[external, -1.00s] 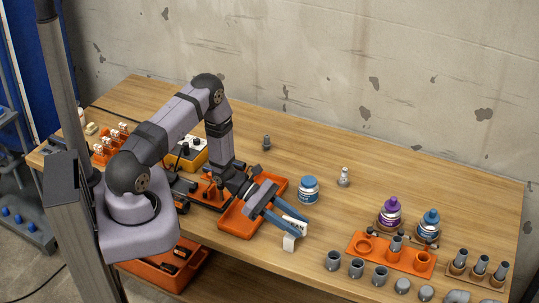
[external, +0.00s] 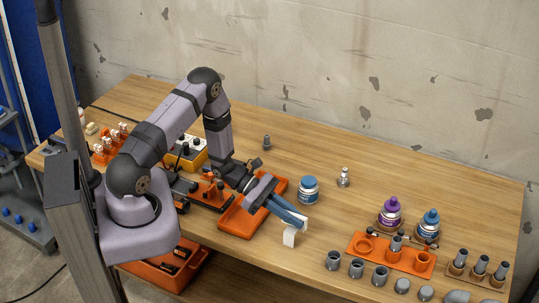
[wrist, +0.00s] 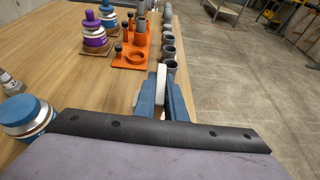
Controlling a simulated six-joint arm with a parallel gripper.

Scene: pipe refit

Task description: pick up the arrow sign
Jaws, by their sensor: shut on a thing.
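The arrow sign is a small white piece (external: 289,238) at the front edge of the table in the external view. My gripper (external: 293,217) is shut on it, with the blue fingers pressed together around its upper part. In the wrist view the sign shows as a white upright strip (wrist: 161,84) between the two blue fingers (wrist: 160,102). The fingers hide most of its face, so I cannot read the arrow. I cannot tell whether its lower end touches the table.
An orange tray (external: 232,222) lies beneath my wrist. A blue-capped jar (external: 308,190) stands just behind the fingers. An orange holder (external: 365,243) and several grey pipe fittings (external: 356,267) are to the right. The wood between the jar and the holder is clear.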

